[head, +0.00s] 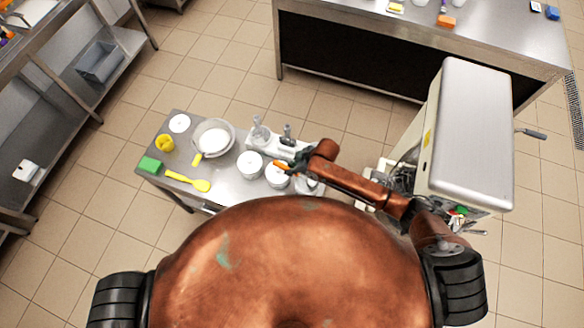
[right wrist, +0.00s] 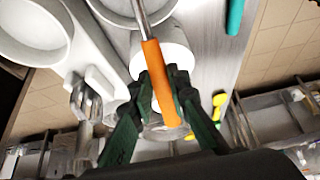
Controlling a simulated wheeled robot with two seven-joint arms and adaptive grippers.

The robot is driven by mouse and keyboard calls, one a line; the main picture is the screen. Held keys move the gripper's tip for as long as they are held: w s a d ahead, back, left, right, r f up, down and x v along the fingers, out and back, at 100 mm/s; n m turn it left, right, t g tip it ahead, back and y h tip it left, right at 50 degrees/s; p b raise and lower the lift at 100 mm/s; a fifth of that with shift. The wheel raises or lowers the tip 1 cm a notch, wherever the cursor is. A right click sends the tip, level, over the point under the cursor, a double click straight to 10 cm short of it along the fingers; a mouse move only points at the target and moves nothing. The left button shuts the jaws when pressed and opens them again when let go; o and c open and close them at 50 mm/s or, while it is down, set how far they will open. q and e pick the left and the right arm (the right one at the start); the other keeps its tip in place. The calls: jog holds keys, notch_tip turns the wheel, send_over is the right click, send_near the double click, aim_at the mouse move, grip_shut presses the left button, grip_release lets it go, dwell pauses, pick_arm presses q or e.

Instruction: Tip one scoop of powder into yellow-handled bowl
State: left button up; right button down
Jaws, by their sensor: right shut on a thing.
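The yellow-handled bowl (head: 229,146) stands on the steel table, with its yellow handle (head: 197,159) toward the front left and white contents inside. My right gripper (head: 292,164) is near the round white tubs (head: 250,164), to the right of the bowl. It is shut on an orange-handled tool (head: 280,163), which looks like the scoop. In the right wrist view, the green fingers (right wrist: 161,80) close around the orange handle (right wrist: 153,58), and a metal shaft runs up out of the frame. The scoop's head and any load in it are hidden. My left gripper is not in view.
The steel table (head: 228,190) also carries a yellow spatula (head: 188,181), a green block (head: 149,164), a yellow item (head: 164,143) and a white round dish (head: 179,123). Clear vessels (head: 260,134) stand behind the tubs. A large machine (head: 470,130) stands to the right.

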aim_at(283, 166)
jog(key=shift+a+r+p, duration=0.15)
jog(key=shift+r+p, duration=0.5)
jog(key=shift+r, duration=0.9)
jog(key=shift+w+a+r, duration=0.15)
jog(key=shift+a+r, duration=0.1)
jog(key=shift+a, duration=0.05)
jog(key=shift+w+a+h, duration=0.1)
jog(key=shift+a+h, duration=0.05)
jog(key=shift+h, duration=0.45)
jog(key=shift+w+a+g+h, duration=0.25)
jog(key=shift+a+g+h, duration=0.35)
jog(key=shift+h, duration=0.7)
